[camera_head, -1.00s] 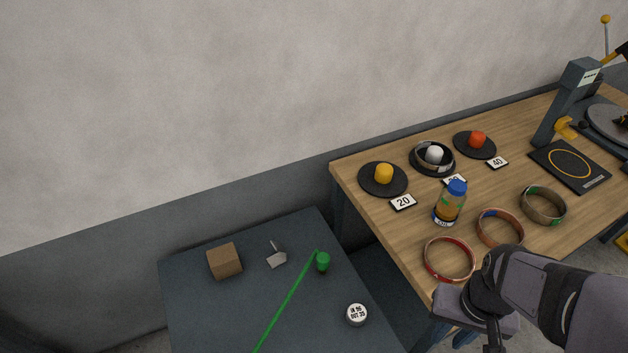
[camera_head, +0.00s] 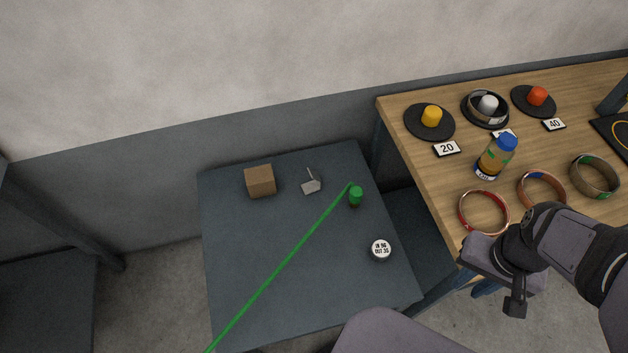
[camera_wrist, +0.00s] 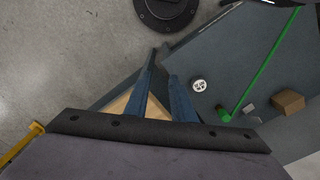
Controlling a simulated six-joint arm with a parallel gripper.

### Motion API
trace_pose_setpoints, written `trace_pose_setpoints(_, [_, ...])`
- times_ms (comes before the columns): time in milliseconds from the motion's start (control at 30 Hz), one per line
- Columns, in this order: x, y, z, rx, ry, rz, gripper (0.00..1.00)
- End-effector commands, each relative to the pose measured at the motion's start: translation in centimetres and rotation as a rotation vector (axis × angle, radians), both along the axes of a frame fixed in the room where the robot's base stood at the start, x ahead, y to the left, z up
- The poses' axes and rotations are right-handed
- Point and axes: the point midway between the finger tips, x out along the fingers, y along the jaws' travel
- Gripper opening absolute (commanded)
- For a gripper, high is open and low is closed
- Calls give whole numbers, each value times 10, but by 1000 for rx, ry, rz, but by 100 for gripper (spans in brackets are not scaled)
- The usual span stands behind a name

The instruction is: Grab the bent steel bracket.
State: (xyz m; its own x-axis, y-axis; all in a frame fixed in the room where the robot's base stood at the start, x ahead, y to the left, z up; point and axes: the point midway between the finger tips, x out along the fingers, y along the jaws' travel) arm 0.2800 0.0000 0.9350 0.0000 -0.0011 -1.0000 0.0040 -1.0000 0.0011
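The bent steel bracket (camera_head: 311,186) is a small light grey piece with a thin upright tab. It lies near the back of the dark low table (camera_head: 260,240), between a brown block and a green-topped item. It is small in the wrist view (camera_wrist: 248,108), right of my fingers. My gripper (camera_head: 477,284) is by the front left corner of the wooden bench, right of the low table and well apart from the bracket. In the wrist view its two blue fingers (camera_wrist: 162,66) are spread with nothing between them.
A brown block (camera_head: 260,181) is left of the bracket; a green-topped item (camera_head: 356,196) is right. A green line (camera_head: 270,282) crosses the low table. A round white-topped item (camera_head: 381,249) sits near its right edge.

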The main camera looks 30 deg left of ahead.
Motion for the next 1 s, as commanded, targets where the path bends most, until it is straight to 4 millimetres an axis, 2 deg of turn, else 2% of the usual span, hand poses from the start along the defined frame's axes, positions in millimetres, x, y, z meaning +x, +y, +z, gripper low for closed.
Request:
trace_pose_setpoints(533, [0,0,0,0,0,0,27])
trace_pose_setpoints(667, [7,2,-7,-4,-18,20,27])
trace_pose_setpoints(767, [25,6,-22,-13,-69,70,27])
trace_pose_setpoints(833, [45,13,-37,-21,-128,129,27])
trace_pose_setpoints(933, [86,32,-63,-31,-250,250,27])
trace_pose_setpoints(1000, [117,54,-83,-31,-352,354,27])
